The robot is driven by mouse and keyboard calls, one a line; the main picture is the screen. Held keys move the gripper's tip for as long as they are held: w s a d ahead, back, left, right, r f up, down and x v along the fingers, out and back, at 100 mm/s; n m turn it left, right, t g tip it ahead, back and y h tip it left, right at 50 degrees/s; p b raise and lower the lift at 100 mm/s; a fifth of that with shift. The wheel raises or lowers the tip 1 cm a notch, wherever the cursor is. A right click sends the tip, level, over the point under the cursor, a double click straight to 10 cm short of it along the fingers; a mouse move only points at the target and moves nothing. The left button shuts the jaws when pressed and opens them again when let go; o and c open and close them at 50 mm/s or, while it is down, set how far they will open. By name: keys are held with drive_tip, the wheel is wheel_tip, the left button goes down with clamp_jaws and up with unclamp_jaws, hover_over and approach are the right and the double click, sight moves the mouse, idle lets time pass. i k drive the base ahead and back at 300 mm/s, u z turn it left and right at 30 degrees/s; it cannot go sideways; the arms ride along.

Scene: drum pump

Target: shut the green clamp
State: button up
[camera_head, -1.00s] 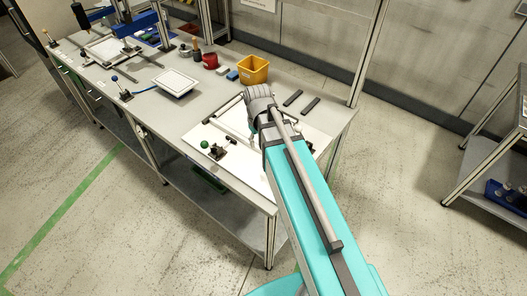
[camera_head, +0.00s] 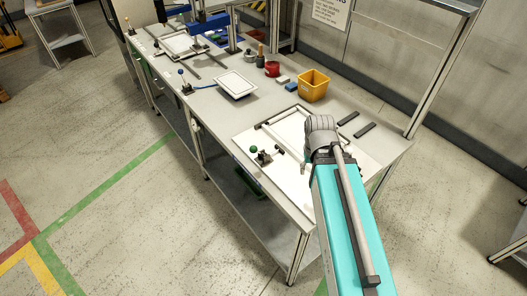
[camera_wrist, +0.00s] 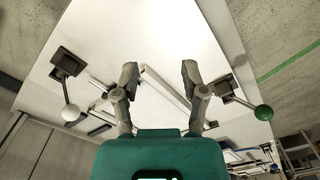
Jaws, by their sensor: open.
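The green clamp (camera_head: 263,158) is a dark toggle clamp with a green ball knob, mounted near the front edge of the white board (camera_head: 243,139) on the bench. In the wrist view the clamp (camera_wrist: 222,87) is right of my fingers, its lever running down and right to the green ball (camera_wrist: 263,112). My gripper (camera_wrist: 160,75) is open and empty above the board, apart from the clamp. In the head view my own arm hides most of the gripper. A similar clamp with a white ball (camera_wrist: 70,112) is at the left in the wrist view.
A frame of bars lies on the board. Behind it are a yellow bin (camera_head: 312,86), a red cup (camera_head: 272,69) and two dark bars. A blue-knobbed clamp (camera_head: 185,86) and a white panel (camera_head: 235,85) are farther left. The bench's front edge is near the green clamp.

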sight(253, 149)
drive_tip(key=u, duration=0.35)
drive_tip(key=k, duration=0.95)
drive_tip(key=z, duration=0.35)
drive_tip(key=i, duration=0.5)
drive_tip(key=u, duration=0.05)
